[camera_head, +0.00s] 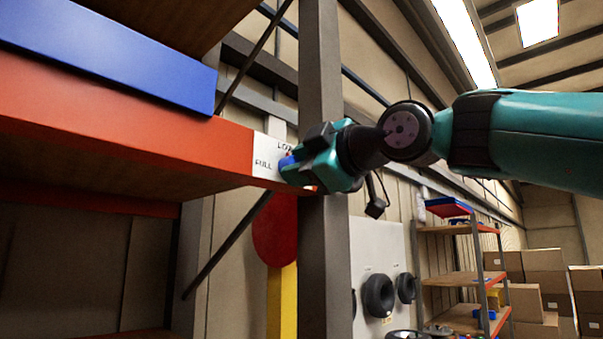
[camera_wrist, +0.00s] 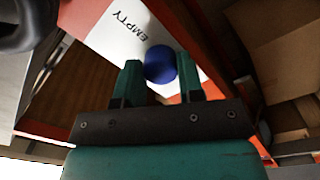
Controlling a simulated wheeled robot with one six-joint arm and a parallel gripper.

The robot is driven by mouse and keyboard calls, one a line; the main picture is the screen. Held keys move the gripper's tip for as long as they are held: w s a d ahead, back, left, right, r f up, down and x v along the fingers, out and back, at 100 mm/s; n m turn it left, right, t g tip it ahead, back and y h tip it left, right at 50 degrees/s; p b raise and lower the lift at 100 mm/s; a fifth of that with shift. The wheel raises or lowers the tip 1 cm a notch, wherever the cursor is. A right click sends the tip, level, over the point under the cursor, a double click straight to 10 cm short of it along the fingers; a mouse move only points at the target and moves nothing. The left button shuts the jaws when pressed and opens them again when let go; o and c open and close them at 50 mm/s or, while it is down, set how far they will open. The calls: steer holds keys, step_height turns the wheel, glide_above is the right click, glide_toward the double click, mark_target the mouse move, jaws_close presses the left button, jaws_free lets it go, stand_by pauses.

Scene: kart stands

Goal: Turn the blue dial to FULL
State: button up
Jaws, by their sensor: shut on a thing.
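The blue dial (camera_wrist: 160,64) sits on a white label plate (camera_wrist: 112,32) on the red shelf beam. My gripper (camera_wrist: 159,82) is shut on the dial, with one teal finger on each side of it. In the head view the label plate (camera_head: 266,158) shows the word FULL at its left and part of another word at its top. The wrist view shows the word EMPTY on the plate. In the head view only a small blue edge of the dial (camera_head: 287,163) shows beside my gripper (camera_head: 292,172). Where the dial points cannot be told.
A grey upright post (camera_head: 320,80) stands right behind my gripper. A blue bin (camera_head: 110,50) rests on the red shelf beam (camera_head: 110,115) to the left. A white panel with black tyres (camera_head: 378,295), another shelf rack (camera_head: 462,280) and cardboard boxes (camera_head: 545,275) stand farther right.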

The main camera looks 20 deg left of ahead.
steer(key=n+b, duration=0.2)
steer(key=n, duration=1.1)
stand_by(0.4)
steer(key=o, duration=0.9)
steer(key=shift+o, duration=0.2)
steer(key=shift+b, duration=0.3)
